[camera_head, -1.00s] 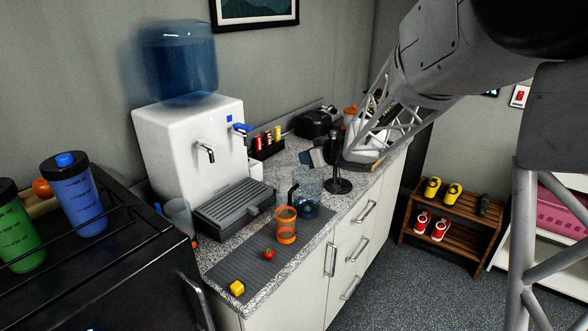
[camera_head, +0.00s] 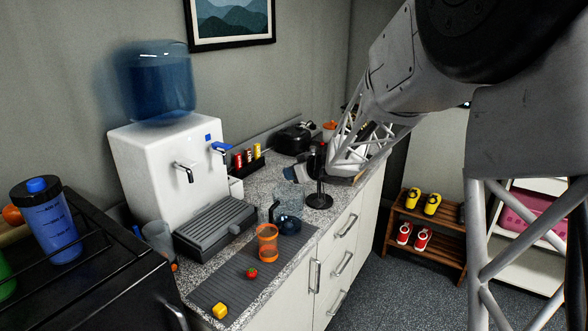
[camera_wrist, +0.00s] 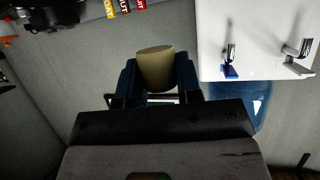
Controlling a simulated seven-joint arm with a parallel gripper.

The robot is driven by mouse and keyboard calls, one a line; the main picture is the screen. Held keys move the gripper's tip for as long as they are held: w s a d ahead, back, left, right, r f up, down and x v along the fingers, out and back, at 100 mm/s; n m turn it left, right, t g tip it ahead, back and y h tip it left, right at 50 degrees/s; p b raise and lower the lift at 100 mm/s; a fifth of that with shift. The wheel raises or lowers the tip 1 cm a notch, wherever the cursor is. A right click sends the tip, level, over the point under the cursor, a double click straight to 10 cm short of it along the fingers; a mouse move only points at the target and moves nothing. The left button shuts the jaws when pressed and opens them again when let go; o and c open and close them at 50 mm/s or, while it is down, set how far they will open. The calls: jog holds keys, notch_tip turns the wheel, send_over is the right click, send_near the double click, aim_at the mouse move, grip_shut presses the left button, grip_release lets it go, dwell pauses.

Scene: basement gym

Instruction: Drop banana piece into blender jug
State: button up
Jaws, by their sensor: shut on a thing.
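The banana piece (camera_wrist: 157,68), a beige cylinder, is held between the two dark blue fingers of my gripper (camera_wrist: 158,80) in the wrist view. In the head view my gripper (camera_head: 296,173) is above the counter, just above and slightly right of the blender jug in the picture; the banana piece cannot be made out there. The clear blender jug (camera_head: 287,207) stands upright on the counter, with a dark handle on its left and a blue lower part. The jug is not clear in the wrist view.
An orange cup (camera_head: 267,245), a red fruit (camera_head: 251,272) and a yellow cube (camera_head: 220,311) are on the grey mat. A black stand (camera_head: 319,200) is close right of the jug. A white water dispenser (camera_head: 150,160) stands left, also in the wrist view (camera_wrist: 255,25).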

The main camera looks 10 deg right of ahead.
aim_at(283, 185)
jog(key=shift+f, duration=2.3)
jog(key=o, duration=1)
jog(key=shift+v, duration=3.95)
